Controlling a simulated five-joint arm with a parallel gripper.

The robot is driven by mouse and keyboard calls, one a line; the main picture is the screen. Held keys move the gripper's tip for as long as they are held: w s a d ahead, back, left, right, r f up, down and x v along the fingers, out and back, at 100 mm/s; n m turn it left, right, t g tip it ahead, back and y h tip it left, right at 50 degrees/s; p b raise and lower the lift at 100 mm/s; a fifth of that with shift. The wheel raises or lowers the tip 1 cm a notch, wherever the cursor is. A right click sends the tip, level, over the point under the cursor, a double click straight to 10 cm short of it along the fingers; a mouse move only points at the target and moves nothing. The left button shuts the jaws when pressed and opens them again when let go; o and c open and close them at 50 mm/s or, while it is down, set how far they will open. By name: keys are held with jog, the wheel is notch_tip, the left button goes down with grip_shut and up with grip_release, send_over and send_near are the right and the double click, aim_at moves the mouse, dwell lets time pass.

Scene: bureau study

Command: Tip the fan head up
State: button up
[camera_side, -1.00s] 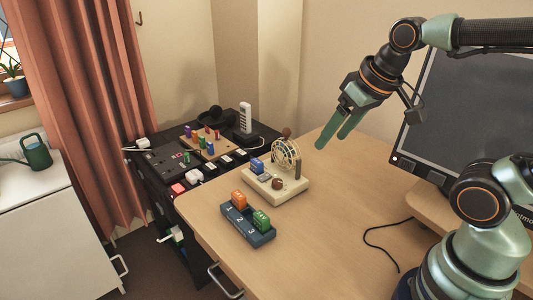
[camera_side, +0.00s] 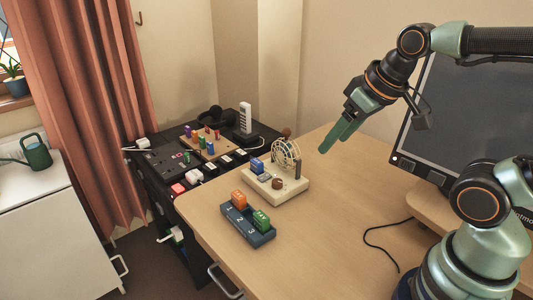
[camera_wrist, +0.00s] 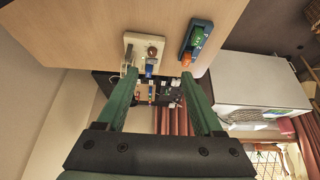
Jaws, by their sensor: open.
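The fan head (camera_side: 286,154) is a round wire cage standing on a cream base (camera_side: 291,190) on the wooden desk. A blue block and a brown knob sit on the same base. The cream base also shows near the top of the wrist view (camera_wrist: 135,40); the fan cage there is seen edge-on and hard to make out. My gripper (camera_side: 333,143) has two green fingers and is above the desk, to the right of the fan and higher, not touching it. In the wrist view my fingers (camera_wrist: 160,78) stand wide apart with nothing between them held.
A dark blue tray (camera_side: 260,238) numbered 1, 2, 3 holds an orange and a green block in front of the fan base. A monitor (camera_side: 460,120) stands at the right, with a black cable on the desk. A black side unit (camera_side: 160,187) carries several small items and a phone.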

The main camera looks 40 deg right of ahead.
jog(key=c, duration=0.4)
jog(key=shift+w+r, duration=0.25)
jog(key=c, duration=0.6)
jog(key=w+r+n, duration=0.1)
jog(key=w, duration=0.1)
jog(key=w+r+n+g, duration=0.1)
jog(key=w+r, duration=0.1)
jog(key=w+r+n, duration=0.1)
jog(key=w+r, duration=0.1)
jog(key=shift+w+d+r+n+g, duration=0.1)
jog(key=shift+w+d+n+g, duration=0.1)
jog(key=shift+n+g, duration=0.1)
grip_shut()
jog(key=w+d+r+n+g, duration=0.1)
jog(key=w+n+g, duration=0.2)
jog(key=w+n, duration=0.75)
jog(key=g, duration=0.1)
send_over(286, 148)
jog(key=w, duration=0.3)
notch_tip(286, 148, down, 15)
jog(key=shift+s+a+f+n, duration=0.15)
jog(key=shift+a+n, duration=0.2)
jog(key=shift+n, duration=0.1)
